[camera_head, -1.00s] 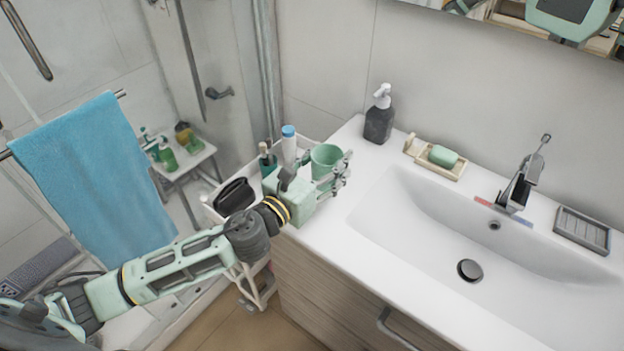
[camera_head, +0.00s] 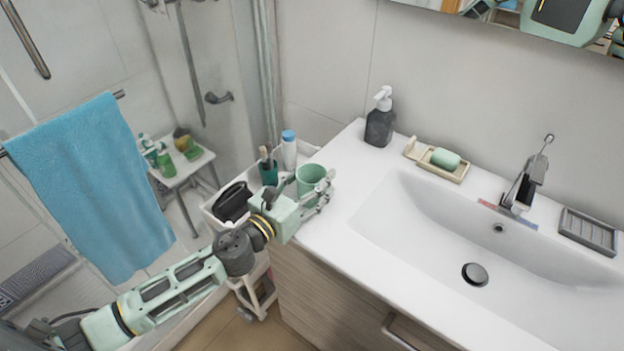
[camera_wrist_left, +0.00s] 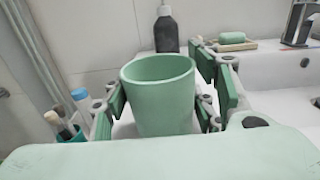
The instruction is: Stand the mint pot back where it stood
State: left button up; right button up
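The mint pot (camera_head: 312,173) is an open green cup, upright between the fingers of my left gripper (camera_head: 317,196). In the left wrist view the pot (camera_wrist_left: 160,100) fills the middle, with finger pads close against both its sides, so my left gripper (camera_wrist_left: 163,108) looks shut on it. In the head view the pot appears near the right edge of the white cart tray (camera_head: 212,216), by the counter's left end. Its base is hidden by the gripper, so I cannot tell whether it touches a surface. My right gripper is not in view.
The cart holds a teal cup with brushes (camera_head: 268,172), a white bottle with blue cap (camera_head: 289,152) and a black case (camera_head: 233,201). A dark soap dispenser (camera_head: 379,126) and a soap dish (camera_head: 455,174) stand on the counter by the sink (camera_head: 410,215).

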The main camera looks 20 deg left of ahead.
pick_arm(q)
jog(key=o, duration=0.4)
jog(key=shift+s, duration=0.1)
jog(key=shift+c, duration=0.2)
jog(key=shift+o, duration=0.2)
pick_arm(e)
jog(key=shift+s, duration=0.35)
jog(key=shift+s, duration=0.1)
pick_arm(q)
jog(key=shift+r, duration=0.3)
jog(key=b+v, duration=0.1)
jog(key=v, duration=0.4)
jog(key=b+v, duration=0.2)
jog(key=v, duration=0.4)
jog(key=shift+f, duration=0.2)
jog(key=shift+s+a+r+b, duration=0.15)
jog(key=shift+s+b, duration=0.15)
jog(key=shift+s, duration=0.2)
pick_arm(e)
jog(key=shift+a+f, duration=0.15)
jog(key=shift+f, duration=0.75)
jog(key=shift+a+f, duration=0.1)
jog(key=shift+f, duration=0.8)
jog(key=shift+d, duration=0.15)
